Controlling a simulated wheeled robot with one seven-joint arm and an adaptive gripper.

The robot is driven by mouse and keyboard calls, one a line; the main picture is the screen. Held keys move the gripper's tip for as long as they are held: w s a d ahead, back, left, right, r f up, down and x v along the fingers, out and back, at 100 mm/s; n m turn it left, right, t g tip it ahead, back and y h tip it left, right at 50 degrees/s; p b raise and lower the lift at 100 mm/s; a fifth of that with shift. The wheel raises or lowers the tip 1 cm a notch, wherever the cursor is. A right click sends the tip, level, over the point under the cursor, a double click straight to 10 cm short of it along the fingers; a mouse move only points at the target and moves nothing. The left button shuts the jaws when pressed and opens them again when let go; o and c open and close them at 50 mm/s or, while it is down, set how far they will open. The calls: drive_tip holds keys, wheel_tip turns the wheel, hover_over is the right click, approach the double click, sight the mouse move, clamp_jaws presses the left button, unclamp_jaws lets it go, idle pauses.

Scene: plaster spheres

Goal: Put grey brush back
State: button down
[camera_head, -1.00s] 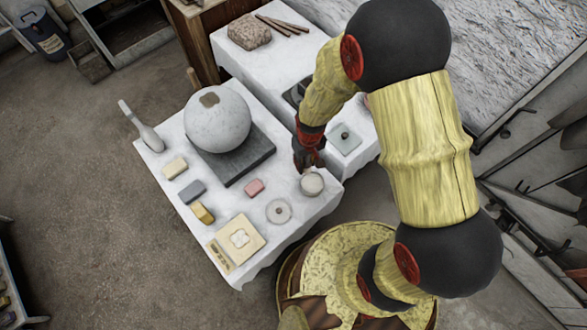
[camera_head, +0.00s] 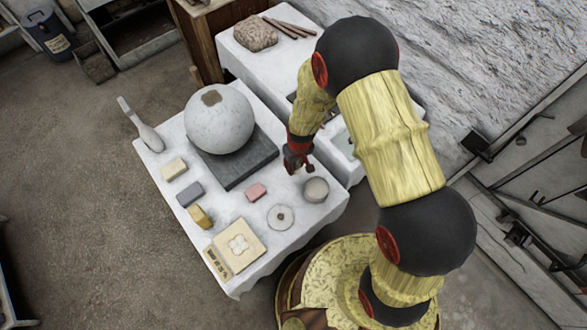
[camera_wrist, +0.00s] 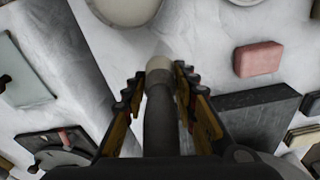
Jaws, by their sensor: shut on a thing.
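My gripper (camera_head: 300,166) hangs above the right edge of the cloth-covered table (camera_head: 245,200), between the dark slab and a round grey pot (camera_head: 316,189). In the wrist view, my gripper (camera_wrist: 160,95) is shut on a tool with a dark grey handle (camera_wrist: 160,122) and a pale end (camera_wrist: 159,64), which looks like the grey brush. The handle lies between the two fingers, and the pale end points away from the wrist. In the head view the tool is too small and covered to make out.
A large plaster sphere (camera_head: 219,120) sits on the dark slab (camera_head: 234,168), left of my gripper. A pink block (camera_head: 257,191) also shows in the wrist view (camera_wrist: 258,59). A second table (camera_head: 240,48) stands behind.

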drive_tip(key=shift+w+a+f+b, duration=0.25)
drive_tip(key=shift+w+f+b, duration=0.1)
drive_tip(key=shift+w+f, duration=0.65)
drive_tip(key=shift+f+b, duration=0.85)
drive_tip(key=shift+f, duration=0.8)
drive_tip(key=shift+f, duration=0.15)
drive_tip(key=c, duration=1.4)
unclamp_jaws()
drive_tip(key=r+p, duration=0.1)
drive_tip(key=r, duration=0.3)
drive_tip(key=r+p, duration=0.2)
drive_tip(key=r, duration=0.2)
drive_tip(key=s+r+p, duration=0.1)
drive_tip(key=r, duration=0.3)
drive_tip(key=shift+s+d+r+p, duration=0.1)
drive_tip(key=shift+d+r+p, duration=0.05)
drive_tip(key=shift+d+p, duration=0.2)
